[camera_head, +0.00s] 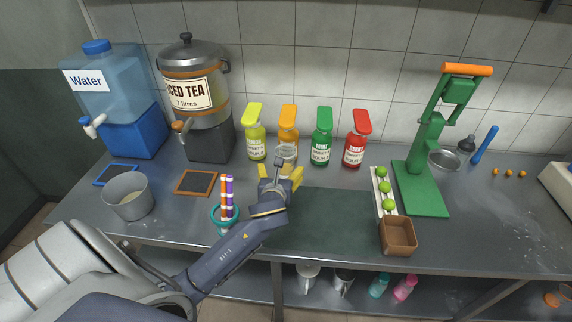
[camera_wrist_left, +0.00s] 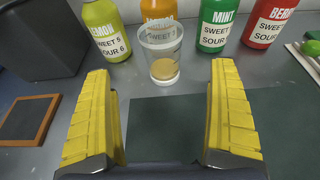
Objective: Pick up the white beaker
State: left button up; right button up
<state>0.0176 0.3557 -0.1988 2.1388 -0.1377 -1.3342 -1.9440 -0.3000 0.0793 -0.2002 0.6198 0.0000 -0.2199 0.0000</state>
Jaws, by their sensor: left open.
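A see-through beaker with a pale rim (camera_wrist_left: 161,45) stands upright on the counter, with a tan layer at its bottom. It stands in front of the orange bottle (camera_wrist_left: 158,8), whose label shows through it. In the head view the beaker (camera_head: 287,152) is just beyond my left gripper (camera_head: 280,172), which partly hides it. My left gripper, with yellow fingers, is open and empty. In the left wrist view its fingers (camera_wrist_left: 163,95) are spread wide, with the beaker ahead between them and apart from both. My right gripper is out of view.
Yellow (camera_head: 256,142), green (camera_head: 321,149) and red (camera_head: 355,149) bottles flank the beaker's area. A teal holder (camera_head: 222,217) with coloured sticks stands near my left arm. A grey pot (camera_head: 128,200) is at left, a green press (camera_head: 420,185) at right. A dark mat (camera_head: 335,220) is clear.

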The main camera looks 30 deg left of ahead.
aim_at(286, 152)
pick_arm(q)
jog(key=x, duration=1.2)
jog(key=shift+w+d, duration=0.1)
jog(key=c, duration=1.5)
jog(key=shift+r, duration=0.15)
